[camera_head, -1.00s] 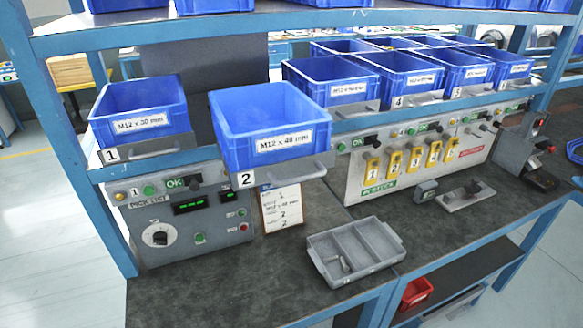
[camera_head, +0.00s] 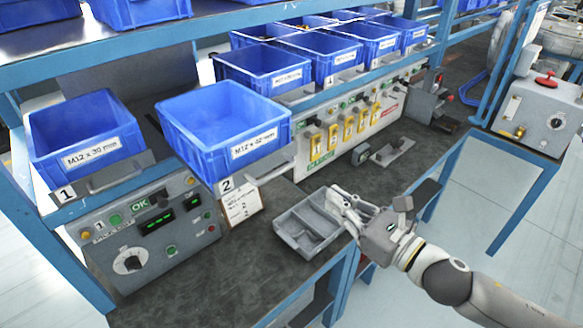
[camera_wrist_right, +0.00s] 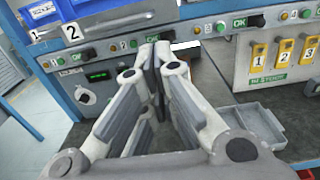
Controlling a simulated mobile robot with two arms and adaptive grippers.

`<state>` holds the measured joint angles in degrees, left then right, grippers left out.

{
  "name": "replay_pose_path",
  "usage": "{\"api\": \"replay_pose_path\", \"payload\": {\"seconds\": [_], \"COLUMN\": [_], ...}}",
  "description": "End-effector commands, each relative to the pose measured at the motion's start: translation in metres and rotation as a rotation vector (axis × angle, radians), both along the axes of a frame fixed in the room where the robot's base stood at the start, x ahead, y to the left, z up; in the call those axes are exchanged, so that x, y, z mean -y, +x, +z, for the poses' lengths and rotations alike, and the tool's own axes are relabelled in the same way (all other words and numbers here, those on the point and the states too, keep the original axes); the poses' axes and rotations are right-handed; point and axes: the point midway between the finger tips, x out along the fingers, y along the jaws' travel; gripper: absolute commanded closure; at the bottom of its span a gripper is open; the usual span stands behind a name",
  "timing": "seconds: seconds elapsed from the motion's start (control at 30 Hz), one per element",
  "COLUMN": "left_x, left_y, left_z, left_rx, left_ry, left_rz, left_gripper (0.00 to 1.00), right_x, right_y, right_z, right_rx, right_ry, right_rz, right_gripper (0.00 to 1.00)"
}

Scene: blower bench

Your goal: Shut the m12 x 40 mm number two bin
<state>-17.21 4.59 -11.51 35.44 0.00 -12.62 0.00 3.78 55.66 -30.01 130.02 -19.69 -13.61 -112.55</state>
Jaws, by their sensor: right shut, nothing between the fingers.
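The M12 x 40 mm number 2 bin (camera_head: 222,135) is a blue open-topped bin on the shelf, pulled forward beyond the number 1 bin beside it. A grey handle (camera_head: 262,168) shows below its front, with a "2" label. In the right wrist view its tray and "2" label (camera_wrist_right: 72,32) show at the top left. My right gripper (camera_head: 338,196) is shut and empty, over the right side of the grey tray on the bench, apart from the bin. The wrist view shows its fingertips (camera_wrist_right: 154,50) together. My left gripper is not in view.
The grey divided tray (camera_head: 290,240) lies on the bench below. The M12 x 30 mm bin (camera_head: 85,135) stands left of bin 2. A control panel (camera_head: 150,230) and a paper card (camera_head: 240,204) are below the shelf. Bare bench (camera_head: 190,297) lies in front.

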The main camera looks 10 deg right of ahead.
Motion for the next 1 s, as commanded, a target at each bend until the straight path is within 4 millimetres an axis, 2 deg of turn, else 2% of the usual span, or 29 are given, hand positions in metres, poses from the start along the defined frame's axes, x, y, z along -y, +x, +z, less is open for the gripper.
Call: {"api": "replay_pose_path", "payload": {"seconds": [0.03,0.17,0.6,0.8,1.0], "left_x": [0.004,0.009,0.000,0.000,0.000], "left_y": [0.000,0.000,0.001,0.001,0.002], "left_z": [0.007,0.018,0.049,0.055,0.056], "left_rx": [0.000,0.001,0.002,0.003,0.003], "left_ry": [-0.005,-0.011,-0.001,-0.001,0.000], "left_rz": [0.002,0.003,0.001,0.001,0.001], "left_gripper": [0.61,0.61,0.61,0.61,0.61], "right_x": [-0.005,-0.016,-0.061,-0.070,-0.073], "right_y": [0.006,0.023,0.082,0.096,0.100], "right_z": [0.005,0.006,0.004,0.002,0.001], "right_rx": [0.001,0.001,-0.003,-0.003,-0.002], "right_ry": [0.005,0.005,0.005,0.003,0.003], "right_rz": [0.001,0.000,0.000,0.001,0.001], "right_gripper": [1.00,1.00,1.00,1.00,1.00]}}
